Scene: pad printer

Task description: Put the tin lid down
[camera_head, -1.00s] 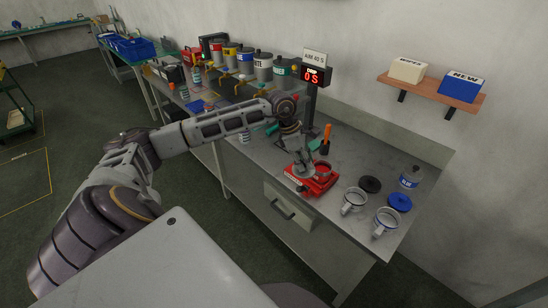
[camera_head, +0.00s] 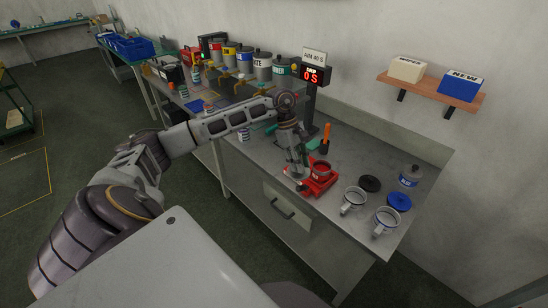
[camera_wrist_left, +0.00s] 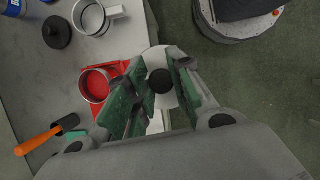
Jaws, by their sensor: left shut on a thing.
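The tin lid (camera_wrist_left: 160,81), a pale disc with a black knob, is between the green-padded fingers of my left gripper (camera_wrist_left: 157,86) in the left wrist view. The gripper is shut on it by the knob. In the head view my left gripper (camera_head: 298,172) hangs pointing down at the left edge of a red stand (camera_head: 318,187); the lid is hard to make out there. An open tin (camera_head: 321,168) with red contents sits on the stand, and it also shows in the left wrist view (camera_wrist_left: 95,86), beside the lid. My right gripper is not in view.
A black lid (camera_head: 370,184), a blue lid (camera_head: 399,202), two white mugs (camera_head: 354,200) and a bottle (camera_head: 410,176) stand to the right. Bare bench shows along the front edge (camera_head: 262,160).

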